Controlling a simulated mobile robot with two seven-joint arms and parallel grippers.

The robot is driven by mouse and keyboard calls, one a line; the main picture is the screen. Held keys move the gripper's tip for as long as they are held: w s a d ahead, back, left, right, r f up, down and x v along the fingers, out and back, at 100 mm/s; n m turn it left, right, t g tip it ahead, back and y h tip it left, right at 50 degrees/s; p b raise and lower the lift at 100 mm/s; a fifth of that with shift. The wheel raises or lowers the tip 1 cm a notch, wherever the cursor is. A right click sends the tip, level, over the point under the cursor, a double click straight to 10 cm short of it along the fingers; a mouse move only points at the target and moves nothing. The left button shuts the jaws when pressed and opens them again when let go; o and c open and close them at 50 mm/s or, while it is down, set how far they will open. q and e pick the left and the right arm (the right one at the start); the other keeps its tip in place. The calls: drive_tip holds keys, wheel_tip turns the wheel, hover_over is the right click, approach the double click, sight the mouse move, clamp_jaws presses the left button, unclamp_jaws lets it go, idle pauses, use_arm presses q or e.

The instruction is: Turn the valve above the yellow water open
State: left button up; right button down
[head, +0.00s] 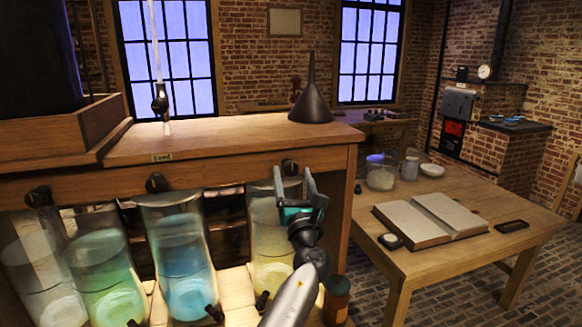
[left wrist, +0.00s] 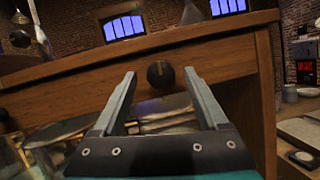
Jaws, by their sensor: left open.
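The yellow-water jar (head: 270,245) stands at the right end of the row, under the wooden bench. Its valve, a round dark knob (head: 289,167), sits on the bench's front rail above it. My left gripper (head: 293,179) is open and empty, with its fingers pointing up at the knob. In the left wrist view the knob (left wrist: 160,74) appears between the two fingertips, with a gap on each side. It bears a short pale upright mark. I cannot tell whether the fingertips reach the knob in depth. My right gripper is not in view.
Jars of blue (head: 184,265), green (head: 105,275) and clear liquid (head: 40,270) stand to the left. Other dark knobs (head: 155,183) sit on the same rail. A funnel (head: 311,100) stands on the bench. A table (head: 425,262) with an open book (head: 430,218) is on the right.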

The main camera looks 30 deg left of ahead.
sight(292, 171)
use_arm(q)
drive_tip(key=shift+x, duration=1.55)
clamp_jaws()
